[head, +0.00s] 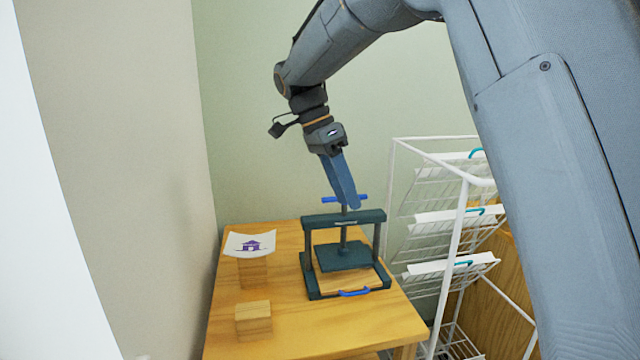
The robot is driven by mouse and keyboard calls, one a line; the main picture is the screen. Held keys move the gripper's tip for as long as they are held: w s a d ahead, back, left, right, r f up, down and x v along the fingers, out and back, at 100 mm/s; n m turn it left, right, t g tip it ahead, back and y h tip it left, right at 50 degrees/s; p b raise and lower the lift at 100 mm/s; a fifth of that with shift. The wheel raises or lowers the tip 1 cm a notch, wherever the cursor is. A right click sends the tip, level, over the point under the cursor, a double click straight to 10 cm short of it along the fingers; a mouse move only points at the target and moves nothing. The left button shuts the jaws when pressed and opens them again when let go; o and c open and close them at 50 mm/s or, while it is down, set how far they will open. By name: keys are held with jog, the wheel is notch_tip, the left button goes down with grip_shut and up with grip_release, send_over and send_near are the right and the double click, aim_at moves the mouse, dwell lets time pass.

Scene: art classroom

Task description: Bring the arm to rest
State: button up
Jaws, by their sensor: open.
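My gripper (349,203) hangs from my arm with its blue fingers pointing down, at the top of a dark green press. The fingers overlap the blue crossbar handle (329,199) in this view. I cannot tell whether they touch it or are in front of it. No object shows in the gripper. The press (372,216) stands upright on a wooden table (300,339). Its dark plate (343,257) hangs on the screw inside the frame, above a wooden board (336,285) with a blue pull handle (354,292) at the front.
A sheet with a purple house print (233,244) lies on a wooden block (252,272) left of the press. Another wooden block (253,319) stands nearer the front. A white wire rack (455,240) with several shelves stands right of the table. Walls close in behind and left.

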jog(key=s+d+f+n+y, duration=0.1)
jog(key=s+d+f+n, duration=0.3)
jog(key=s+f, duration=0.2)
jog(key=s+d+f+n+t+y, duration=0.1)
jog(key=s+d+f+n, duration=0.4)
jog(key=s, duration=0.5)
jog(key=s+d+f+n+y, duration=0.2)
jog(key=s+d+f+n, duration=0.3)
jog(key=s+f, duration=0.2)
notch_tip(320, 180, down, 2)
jog(key=shift+s+f+t, duration=0.25)
jog(key=shift+s+t, duration=0.05)
jog(key=shift+s, duration=0.1)
